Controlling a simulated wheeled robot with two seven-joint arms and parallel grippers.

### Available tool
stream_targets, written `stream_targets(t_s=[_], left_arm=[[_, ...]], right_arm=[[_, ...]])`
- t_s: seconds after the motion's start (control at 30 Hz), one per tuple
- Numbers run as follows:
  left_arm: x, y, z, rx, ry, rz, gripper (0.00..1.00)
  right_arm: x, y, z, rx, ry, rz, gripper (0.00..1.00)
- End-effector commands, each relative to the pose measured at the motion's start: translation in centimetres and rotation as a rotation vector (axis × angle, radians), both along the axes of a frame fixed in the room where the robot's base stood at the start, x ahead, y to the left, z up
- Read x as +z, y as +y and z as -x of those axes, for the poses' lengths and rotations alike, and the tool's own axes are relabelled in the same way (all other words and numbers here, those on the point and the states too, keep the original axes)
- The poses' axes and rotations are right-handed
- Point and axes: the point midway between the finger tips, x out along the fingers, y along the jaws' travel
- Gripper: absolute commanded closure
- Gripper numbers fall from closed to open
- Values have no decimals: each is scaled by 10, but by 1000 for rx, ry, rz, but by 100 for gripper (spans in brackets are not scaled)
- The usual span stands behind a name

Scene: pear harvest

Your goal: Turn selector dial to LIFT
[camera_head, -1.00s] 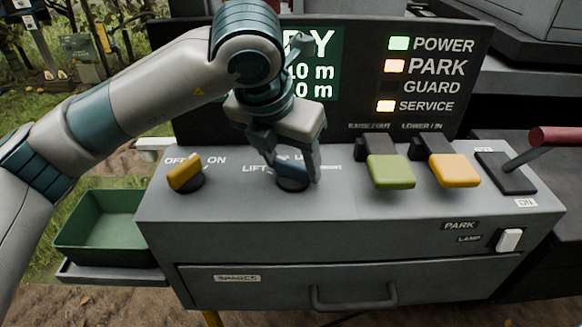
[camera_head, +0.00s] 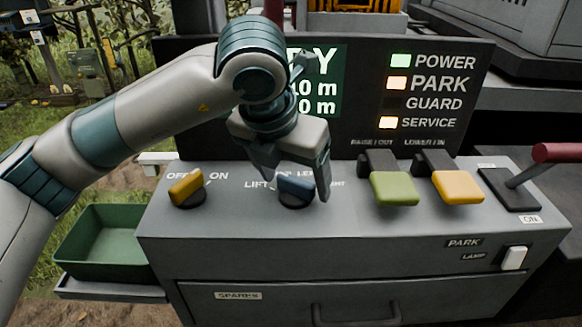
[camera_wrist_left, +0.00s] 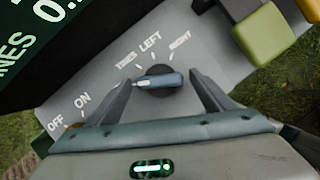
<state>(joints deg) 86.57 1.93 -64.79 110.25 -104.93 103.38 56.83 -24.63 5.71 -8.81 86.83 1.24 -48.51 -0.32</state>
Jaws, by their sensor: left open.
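The selector dial (camera_head: 297,189) is a blue bar-shaped knob on a dark round base, on the sloped grey console top. In the head view, a label reading LIFT stands at its left. In the wrist view the dial (camera_wrist_left: 160,80) lies between my fingers, its bar running nearly left to right; labels above it look like TINES, LEFT and RIGHT. My right gripper is not in view.
A yellow OFF/ON knob (camera_head: 187,189) sits left of the dial. Green (camera_head: 394,188) and yellow (camera_head: 457,187) paddle levers and a red-handled lever (camera_head: 556,152) stand to the right. A display panel (camera_head: 370,100) rises behind. A green tray (camera_head: 105,235) hangs at left.

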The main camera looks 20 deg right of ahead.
Motion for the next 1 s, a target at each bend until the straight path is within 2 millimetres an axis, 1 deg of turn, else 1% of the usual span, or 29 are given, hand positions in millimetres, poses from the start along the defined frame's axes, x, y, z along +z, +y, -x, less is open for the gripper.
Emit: stream_targets(t_s=[0.17, 0.27, 0.37, 0.5, 0.6, 0.9, 1.0], left_arm=[[6, 2, 1, 0, -2, 1, 25], [14, 4, 4, -1, -2, 1, 25], [26, 7, 7, -1, -3, 1, 25], [49, 14, 13, 1, -5, 2, 25], [67, 20, 19, 0, -4, 1, 25], [123, 36, 35, 2, -3, 1, 25], [138, 41, 40, 1, -2, 2, 25]], right_arm=[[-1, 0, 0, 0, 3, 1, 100], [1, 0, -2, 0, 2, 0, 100], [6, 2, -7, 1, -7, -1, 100], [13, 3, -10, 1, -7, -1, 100], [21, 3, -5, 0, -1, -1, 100], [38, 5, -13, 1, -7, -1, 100], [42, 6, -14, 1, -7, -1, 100]])
